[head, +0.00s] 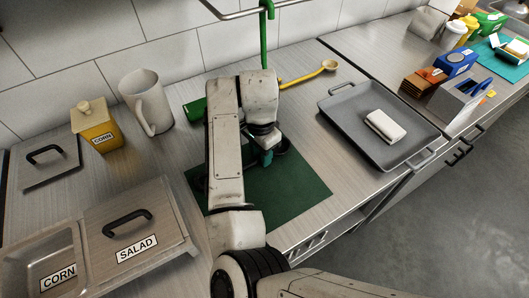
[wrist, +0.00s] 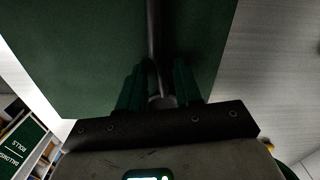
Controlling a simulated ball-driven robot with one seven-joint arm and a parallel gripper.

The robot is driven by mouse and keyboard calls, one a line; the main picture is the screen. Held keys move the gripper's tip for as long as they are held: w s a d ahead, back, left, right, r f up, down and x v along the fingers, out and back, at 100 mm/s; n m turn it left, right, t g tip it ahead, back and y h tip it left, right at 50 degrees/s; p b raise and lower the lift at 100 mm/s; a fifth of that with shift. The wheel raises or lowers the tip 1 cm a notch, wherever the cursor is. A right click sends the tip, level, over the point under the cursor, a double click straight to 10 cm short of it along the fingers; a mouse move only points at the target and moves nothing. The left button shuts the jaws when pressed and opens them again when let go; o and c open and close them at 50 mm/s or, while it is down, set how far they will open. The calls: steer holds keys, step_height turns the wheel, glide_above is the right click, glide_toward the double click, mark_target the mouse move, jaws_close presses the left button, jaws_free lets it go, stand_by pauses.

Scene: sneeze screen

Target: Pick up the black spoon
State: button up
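My gripper (head: 265,158) points down over the dark green mat (head: 300,190) in the head view, low above its far part. In the wrist view its two green fingers (wrist: 160,85) stand apart. A thin dark handle, seemingly the black spoon (wrist: 154,35), runs between them from the top of that view, over the green mat. I see no clear grip on it; the shadow there is deep. In the head view a dark rounded piece, perhaps part of the spoon, shows just right of the fingers. My arm hides the rest.
A grey tray (head: 340,104) with a white block (head: 385,126) is right of the mat. A yellow ladle (head: 308,75) and green upright utensil (head: 264,40) are behind. A white mug (head: 146,101), yellow corn jar (head: 95,126) and salad lid (head: 138,222) are left.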

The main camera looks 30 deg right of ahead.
jaws_close()
steer(key=shift+r, duration=0.2)
stand_by(0.3)
steer(key=shift+r+b, duration=0.35)
steer(key=shift+r, duration=0.3)
steer(key=s+a+r, duration=0.7)
steer(key=s+r, duration=0.4)
steer(key=s, duration=0.1)
steer(key=shift+r, duration=0.2)
